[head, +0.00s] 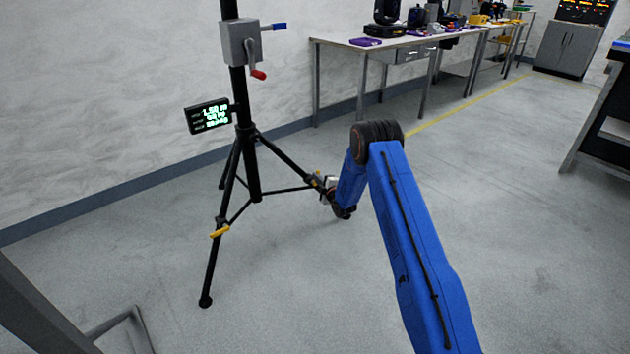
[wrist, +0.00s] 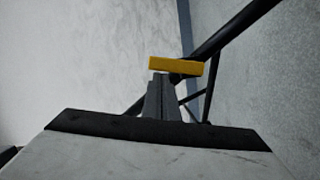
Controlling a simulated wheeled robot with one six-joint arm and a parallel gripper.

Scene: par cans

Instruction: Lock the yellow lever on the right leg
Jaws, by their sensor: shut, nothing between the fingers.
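The black tripod stand (head: 252,165) stands left of centre in the head view, its legs spread. The yellow lever on the right leg (head: 316,181) shows small beside my gripper (head: 328,183), partly crowded by it. In the wrist view, the same yellow lever (wrist: 176,66) lies nearly crosswise, just beyond the tips of my gripper (wrist: 161,78). The fingers are together and empty. The tips overlap the lever's lower edge in the picture; I cannot tell whether they touch it. The black right leg (wrist: 235,28) runs up to the right behind the lever.
Another yellow lever (head: 219,231) sits on the front left leg. The stand carries a grey winch box (head: 240,43) with a red-handled crank and a small lit display (head: 208,116). A workbench (head: 385,42) stands along the wall. Floor right of my arm is clear.

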